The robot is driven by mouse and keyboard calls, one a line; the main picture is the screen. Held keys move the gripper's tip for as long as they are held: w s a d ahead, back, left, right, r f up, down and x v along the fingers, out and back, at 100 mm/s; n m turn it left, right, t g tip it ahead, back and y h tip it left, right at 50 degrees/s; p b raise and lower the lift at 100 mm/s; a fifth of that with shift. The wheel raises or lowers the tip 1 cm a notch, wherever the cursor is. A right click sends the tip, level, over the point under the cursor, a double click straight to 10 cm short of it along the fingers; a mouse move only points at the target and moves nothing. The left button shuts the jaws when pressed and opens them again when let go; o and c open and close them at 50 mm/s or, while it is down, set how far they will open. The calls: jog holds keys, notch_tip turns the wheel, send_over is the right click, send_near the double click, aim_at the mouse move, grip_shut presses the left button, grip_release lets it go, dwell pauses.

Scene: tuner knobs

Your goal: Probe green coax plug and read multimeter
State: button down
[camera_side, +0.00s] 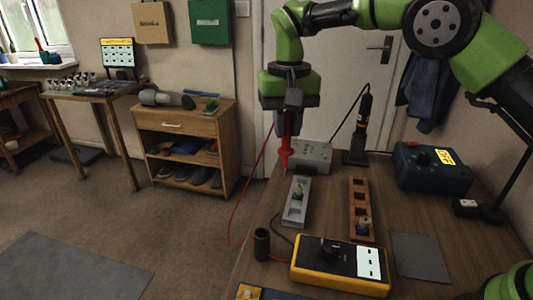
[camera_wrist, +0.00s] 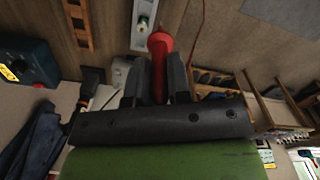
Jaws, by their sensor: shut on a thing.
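My gripper (camera_side: 286,127) is shut on a red probe (camera_side: 285,150), which hangs tip down behind the grey tray (camera_side: 294,212). In the wrist view, the probe (camera_wrist: 160,43) sits between both fingers. A small plug with green on it (camera_side: 299,192) stands in the grey tray. In the wrist view, this plug (camera_wrist: 143,22) appears just beyond the probe tip. I cannot tell the exact gap, but the side view shows them apart. The yellow multimeter (camera_side: 308,273) lies at the front of the bench; its display reading is not legible.
A wooden tray (camera_side: 359,192) with a small plug (camera_side: 364,226) lies right of the grey tray. A light grey box (camera_side: 314,153), a black upright tool (camera_side: 358,145) and a dark blue box (camera_side: 432,172) stand behind. A black cup (camera_side: 261,244) stands near the left edge. A red cable (camera_side: 238,215) hangs there.

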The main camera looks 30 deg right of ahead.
jog(key=w+d+f+m, duration=0.1)
jog(key=w+d+f, duration=0.1)
jog(key=d+f, duration=0.3)
jog(key=shift+d+m, duration=0.3)
jog(key=shift+d, duration=0.05)
jog(key=shift+f, duration=0.4)
dwell(1.9)
jog(key=shift+r, duration=2.6)
